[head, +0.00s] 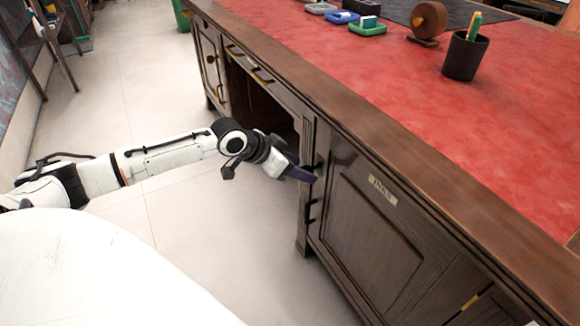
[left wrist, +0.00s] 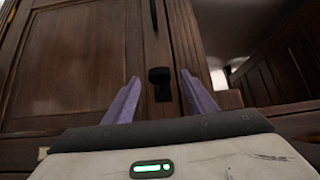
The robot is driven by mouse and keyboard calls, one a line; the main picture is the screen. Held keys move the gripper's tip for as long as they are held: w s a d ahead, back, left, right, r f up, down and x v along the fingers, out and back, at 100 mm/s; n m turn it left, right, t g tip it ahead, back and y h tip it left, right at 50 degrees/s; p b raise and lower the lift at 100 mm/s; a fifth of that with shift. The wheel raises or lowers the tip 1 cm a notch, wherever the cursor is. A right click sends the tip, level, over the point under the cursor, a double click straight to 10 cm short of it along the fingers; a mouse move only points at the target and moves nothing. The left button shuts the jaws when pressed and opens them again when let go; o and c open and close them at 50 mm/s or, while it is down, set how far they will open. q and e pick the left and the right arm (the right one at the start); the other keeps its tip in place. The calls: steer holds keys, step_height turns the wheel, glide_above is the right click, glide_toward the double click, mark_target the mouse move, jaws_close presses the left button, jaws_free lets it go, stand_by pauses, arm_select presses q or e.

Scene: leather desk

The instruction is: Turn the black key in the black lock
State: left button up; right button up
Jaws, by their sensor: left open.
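The black lock (left wrist: 162,94) is on the dark wooden cupboard door near its edge, and the black key (left wrist: 159,75) sticks out of it toward the camera. In the head view, a small black part of the lock and key (head: 318,166) shows beside my fingertips. My left gripper (left wrist: 159,73) is open, with one purple finger on each side of the key. I see a gap on both sides, so the fingers look apart from it. In the head view the left gripper (head: 302,174) points at the door's edge. My right gripper is not in view.
A black handle (head: 311,210) is below the lock on the same door, which bears an INKS label (head: 382,190). The desk's knee-hole opens left of the door. The red desktop (head: 400,85) overhangs above, with a pen cup (head: 462,60) on it. The floor (head: 185,215) is clear.

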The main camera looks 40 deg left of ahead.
arm_select(q)
steer(key=shift+w+d+f, duration=0.1)
steer(key=shift+w+f, duration=0.15)
steer(key=c, duration=1.1)
steer(key=y+p, duration=0.1)
steer(key=p, duration=0.1)
steer(key=m+t+y+p, duration=0.1)
steer(key=p, duration=0.1)
steer(key=shift+s+d, duration=0.15)
steer(key=shift+d, duration=0.1)
